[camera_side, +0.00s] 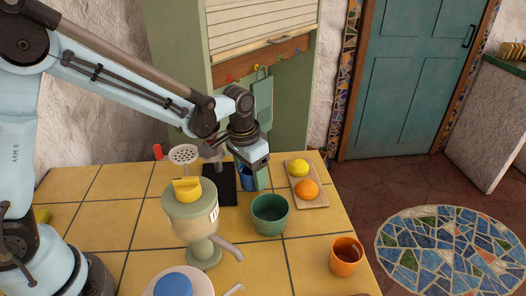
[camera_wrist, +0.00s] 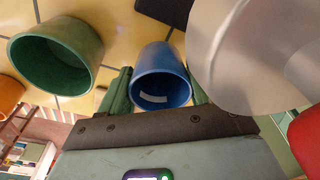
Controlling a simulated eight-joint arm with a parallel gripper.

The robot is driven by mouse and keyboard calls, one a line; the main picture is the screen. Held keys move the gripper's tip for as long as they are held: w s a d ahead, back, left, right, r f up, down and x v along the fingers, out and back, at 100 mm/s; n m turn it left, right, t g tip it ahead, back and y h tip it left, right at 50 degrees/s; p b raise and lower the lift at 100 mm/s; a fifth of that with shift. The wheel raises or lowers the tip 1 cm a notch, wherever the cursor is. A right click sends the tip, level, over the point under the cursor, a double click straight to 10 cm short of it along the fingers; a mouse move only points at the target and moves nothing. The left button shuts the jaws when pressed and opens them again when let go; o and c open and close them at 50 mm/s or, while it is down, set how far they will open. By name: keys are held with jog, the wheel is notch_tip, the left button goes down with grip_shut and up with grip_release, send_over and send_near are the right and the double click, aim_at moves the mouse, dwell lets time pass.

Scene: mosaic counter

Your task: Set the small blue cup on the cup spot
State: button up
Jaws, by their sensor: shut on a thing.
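The small blue cup (camera_side: 247,180) is between the fingers of my gripper (camera_side: 254,177), just right of a flat black pad (camera_side: 220,190). In the wrist view the blue cup (camera_wrist: 160,75) sits between the two green fingers of my gripper (camera_wrist: 160,92), which are shut on it. A pale patch shows on its inside wall. In the side view a finger and the wrist hide part of the cup, and I cannot tell whether its base touches the counter. No marking that is clearly the cup spot can be made out.
A green cup (camera_side: 270,214) stands close in front of my gripper. A board (camera_side: 313,199) with a lemon and an orange lies to the right. An orange cup (camera_side: 345,258) is near the front right edge.

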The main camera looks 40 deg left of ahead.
jog(key=shift+f, duration=0.95)
dwell(2.0)
jog(key=o, duration=1.2)
jog(key=shift+c, duration=0.2)
jog(key=shift+r, duration=3.55)
